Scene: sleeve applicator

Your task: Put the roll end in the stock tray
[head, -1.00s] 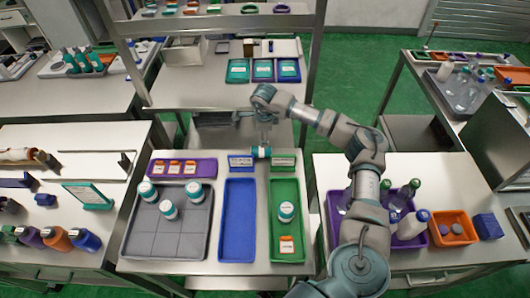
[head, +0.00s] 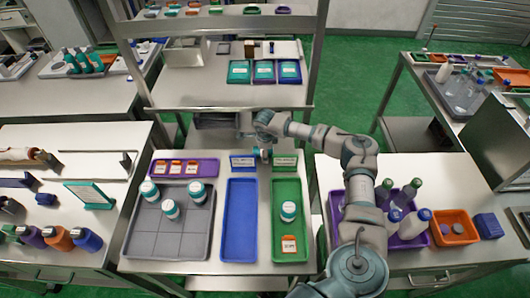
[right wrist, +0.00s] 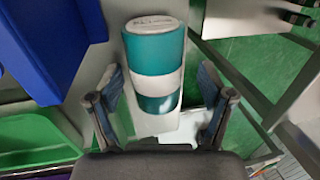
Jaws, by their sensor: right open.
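A teal cylinder with a white band and white lettered top shows in the right wrist view (right wrist: 155,60); it appears to be the roll end. It stands at the back of the middle table, between two small signs. My right gripper (right wrist: 160,82) is open, with one finger on each side of the cylinder. In the head view the gripper (head: 262,149) partly hides it. I cannot tell for sure which tray is the stock tray; an empty blue tray (head: 240,225) and a green tray (head: 289,243) lie in front. My left gripper is not in view.
A grey tray (head: 160,238) holds several bottles. A purple tray (head: 203,168) holds orange pieces. A blue sign (head: 242,162) and a green sign (head: 285,161) stand close beside the gripper.

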